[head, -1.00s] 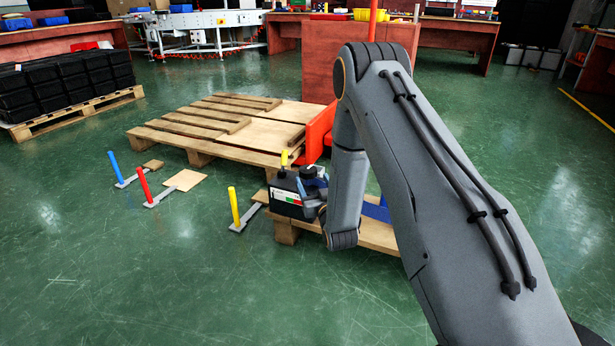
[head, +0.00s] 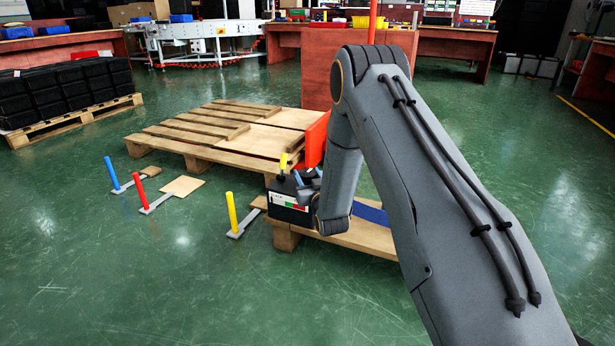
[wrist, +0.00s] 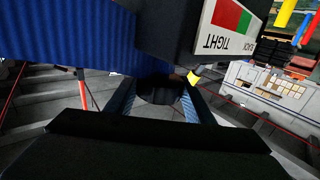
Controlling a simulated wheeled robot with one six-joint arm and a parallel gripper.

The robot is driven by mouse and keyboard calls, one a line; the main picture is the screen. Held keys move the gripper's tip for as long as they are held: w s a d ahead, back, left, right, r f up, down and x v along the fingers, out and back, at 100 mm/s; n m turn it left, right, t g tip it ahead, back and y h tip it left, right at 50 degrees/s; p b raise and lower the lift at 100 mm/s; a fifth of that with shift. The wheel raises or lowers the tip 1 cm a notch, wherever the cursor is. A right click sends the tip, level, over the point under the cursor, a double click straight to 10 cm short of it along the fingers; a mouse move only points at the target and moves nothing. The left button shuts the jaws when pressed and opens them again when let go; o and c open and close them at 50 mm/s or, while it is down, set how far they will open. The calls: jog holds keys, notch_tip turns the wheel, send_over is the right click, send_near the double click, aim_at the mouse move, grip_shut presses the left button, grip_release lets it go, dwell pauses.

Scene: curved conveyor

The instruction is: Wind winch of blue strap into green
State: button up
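The winch is a black box (head: 287,208) with a red, green and white label, at the front of the near pallet. A yellow-tipped handle (head: 283,162) stands up from it. The wide blue strap (head: 371,213) runs to the right behind my arm. In the wrist view the box (wrist: 180,25) shows a label reading TIGHT, partly cut off, and the ribbed blue strap (wrist: 60,38) crosses the upper left. My gripper (head: 306,184) is at the winch, its blue fingers apart (wrist: 159,92). A dark round part (wrist: 161,88) lies between the tips; contact is unclear.
Blue (head: 112,172), red (head: 139,188) and yellow (head: 232,211) upright posts stand on the floor left of the winch. A large wooden pallet (head: 232,155) lies behind it, beside a red panel (head: 316,140). Green floor in front is clear.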

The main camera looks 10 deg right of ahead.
jog(key=c, duration=0.4)
jog(key=shift+a+h, duration=0.1)
jog(key=shift+h, duration=0.2)
jog(key=m+h+p, duration=0.2)
jog(key=shift+a+r+h, duration=0.1)
jog(key=shift+h, duration=0.2)
jog(key=m+h, duration=0.2)
jog(key=m+g+h+p, duration=0.1)
jog(key=h, duration=0.2)
jog(key=shift+m+g, duration=0.3)
jog(key=shift+m, duration=0.1)
jog(key=m+g+h, duration=0.3)
jog(key=h, duration=0.1)
jog(key=shift+h+b, duration=0.35)
jog(key=shift+h, duration=0.05)
jog(key=shift+m+g+h+b, duration=0.9)
jog(key=shift+m+g+h, duration=0.6)
jog(key=shift+g, duration=0.2)
jog(key=o, duration=1)
jog(key=shift+d, duration=0.2)
